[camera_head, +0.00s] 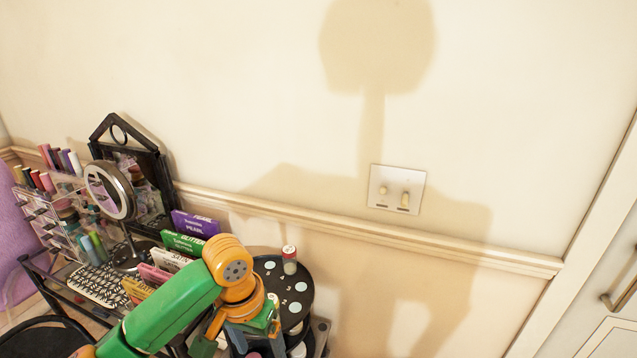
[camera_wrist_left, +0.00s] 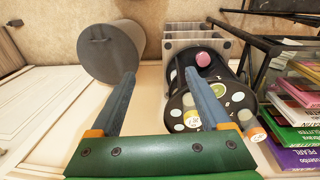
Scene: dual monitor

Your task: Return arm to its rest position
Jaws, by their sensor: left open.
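My left arm comes in from the lower left in the head view, green with orange joints. Its gripper (camera_head: 237,336) points down beside a round black tiered stand (camera_head: 268,268), partly hidden behind the arm's orange wrist. In the left wrist view my left gripper (camera_wrist_left: 160,73) shows two blue-grey fingers spread apart with nothing between them. The black stand (camera_wrist_left: 238,98) is beyond the right finger there; I cannot tell whether they touch. My right arm and gripper are not in view.
A light switch plate (camera_head: 397,189) is on the wall. A grey cylindrical bin (camera_wrist_left: 111,52) stands on the floor. A door (camera_head: 606,300) is at right.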

